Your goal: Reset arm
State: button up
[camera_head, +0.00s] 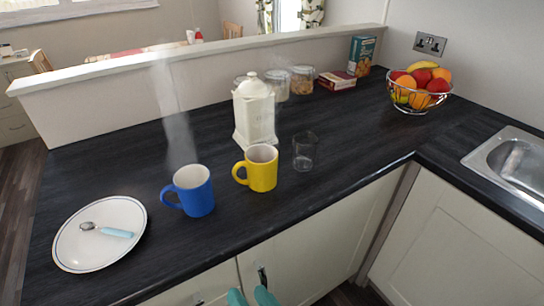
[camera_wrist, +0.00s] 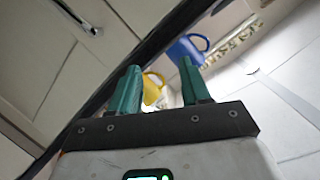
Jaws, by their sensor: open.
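My gripper (camera_head: 252,297) shows only its teal fingertips at the bottom edge of the head view, in front of the cabinet doors and below the counter's front edge. In the wrist view the gripper (camera_wrist: 157,85) has its two teal fingers apart, with nothing held between them. A blue mug (camera_head: 194,190) and a yellow mug (camera_head: 260,168) stand upright on the dark counter, apart from my gripper. The blue mug (camera_wrist: 184,50) and the yellow mug (camera_wrist: 153,88) also show beyond the fingers in the wrist view.
A sink (camera_head: 512,160) is at right. Cabinet doors (camera_head: 300,255) stand below the counter.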

jog(key=s+d+f+g+h, duration=0.1)
jog(key=d+f+g+h, duration=0.15)
jog(key=d+f, duration=0.5)
jog(key=s+d+f+g+h, duration=0.15)
jog(key=d+f+h, duration=0.25)
jog(key=d, duration=0.7)
jog(key=s+d+f+g+h, duration=0.1)
jog(key=s+d+f+g, duration=0.1)
jog(key=s+d, duration=0.4)
jog(key=s+d+f+g+p, duration=0.1)
jog(key=s+d+f+g, duration=0.2)
jog(key=s+d+g, duration=0.2)
jog(key=s+d, duration=0.1)
jog(key=s, duration=0.1)
jog(key=shift+s+f+h, duration=0.35)
